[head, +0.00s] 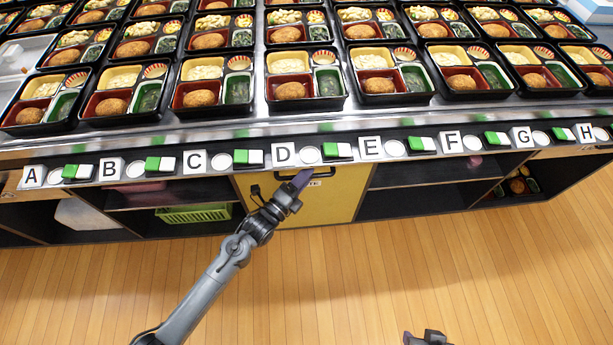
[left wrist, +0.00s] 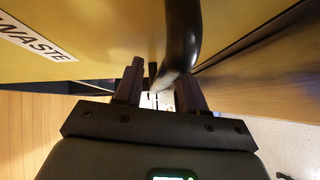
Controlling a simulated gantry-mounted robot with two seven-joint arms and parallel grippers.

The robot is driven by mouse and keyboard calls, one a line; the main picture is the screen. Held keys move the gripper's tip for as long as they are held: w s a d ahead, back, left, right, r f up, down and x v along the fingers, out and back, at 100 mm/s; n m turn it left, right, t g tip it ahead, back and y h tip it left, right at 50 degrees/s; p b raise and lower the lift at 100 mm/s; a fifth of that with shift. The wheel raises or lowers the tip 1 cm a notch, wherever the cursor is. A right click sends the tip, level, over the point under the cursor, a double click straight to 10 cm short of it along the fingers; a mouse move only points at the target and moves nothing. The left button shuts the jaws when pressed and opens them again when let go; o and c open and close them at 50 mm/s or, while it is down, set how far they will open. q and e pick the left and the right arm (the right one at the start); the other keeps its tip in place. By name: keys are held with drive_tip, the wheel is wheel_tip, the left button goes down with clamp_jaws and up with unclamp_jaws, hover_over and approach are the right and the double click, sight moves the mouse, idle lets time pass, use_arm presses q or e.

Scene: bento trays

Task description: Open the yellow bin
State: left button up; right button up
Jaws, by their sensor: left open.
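The yellow bin (head: 342,205) has a flat front under the counter, below labels D and E, and looks closed. Its dark handle (head: 322,176) runs along the top of that front, with a white label just below, partly hidden by my gripper. My left gripper (head: 300,180) is at the left part of the handle. In the left wrist view the black handle (left wrist: 181,35) curves down between the open fingers (left wrist: 160,92); I cannot tell whether they touch it. The WASTE label (left wrist: 35,38) shows on the yellow front. A dark end piece of my right arm (head: 427,339) shows at the bottom edge.
The counter (head: 180,130) above holds rows of filled bento trays (head: 290,80). Lettered blocks and green-and-white items line its front edge. Open shelves flank the bin, with a green basket (head: 194,213) on the left. The wooden floor (head: 400,270) in front is clear.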

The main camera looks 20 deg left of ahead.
use_arm(q)
drive_tip(key=shift+w+d, duration=0.25)
drive_tip(key=shift+w, duration=0.05)
clamp_jaws()
idle(0.3)
